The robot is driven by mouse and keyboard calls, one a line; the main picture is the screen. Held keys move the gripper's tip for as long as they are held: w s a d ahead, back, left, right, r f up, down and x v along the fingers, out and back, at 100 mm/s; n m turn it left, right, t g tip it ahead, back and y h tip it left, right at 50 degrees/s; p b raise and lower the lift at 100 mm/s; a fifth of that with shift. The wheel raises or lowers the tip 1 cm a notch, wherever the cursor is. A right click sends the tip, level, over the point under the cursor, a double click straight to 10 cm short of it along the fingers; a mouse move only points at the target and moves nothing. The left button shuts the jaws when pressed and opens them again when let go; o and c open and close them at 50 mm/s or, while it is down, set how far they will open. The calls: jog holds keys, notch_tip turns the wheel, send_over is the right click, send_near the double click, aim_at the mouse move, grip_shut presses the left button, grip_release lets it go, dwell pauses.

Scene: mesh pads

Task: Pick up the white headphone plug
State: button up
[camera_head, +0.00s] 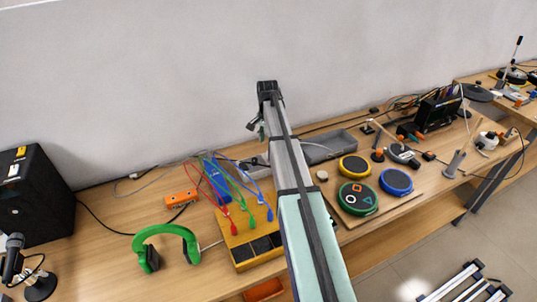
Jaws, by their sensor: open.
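Green headphones (167,240) stand on the wooden bench at the lower left. A thin pale rod (211,245) lies between them and the yellow box (240,242); it may be the white headphone plug, but it is too small to be sure. My arm reaches up through the middle of the picture. My gripper (256,128) seems to be the small dark part beside the arm's far end, partly hidden by it. It is open, high above the bench and well apart from the pale rod.
Red, green and blue leads rise from the yellow box beside a blue block (217,180). An orange block (181,199) lies behind the headphones. A black speaker (33,200) and microphone (14,243) stand left. Round coloured pads (357,198) lie right of my arm, a grey tray (333,147) behind them.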

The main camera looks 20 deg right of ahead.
jog(key=shift+s+d+f+p, duration=0.1)
jog(key=shift+f+p, duration=1.45)
jog(key=shift+f, duration=2.4)
jog(key=shift+c, duration=0.3)
grip_shut()
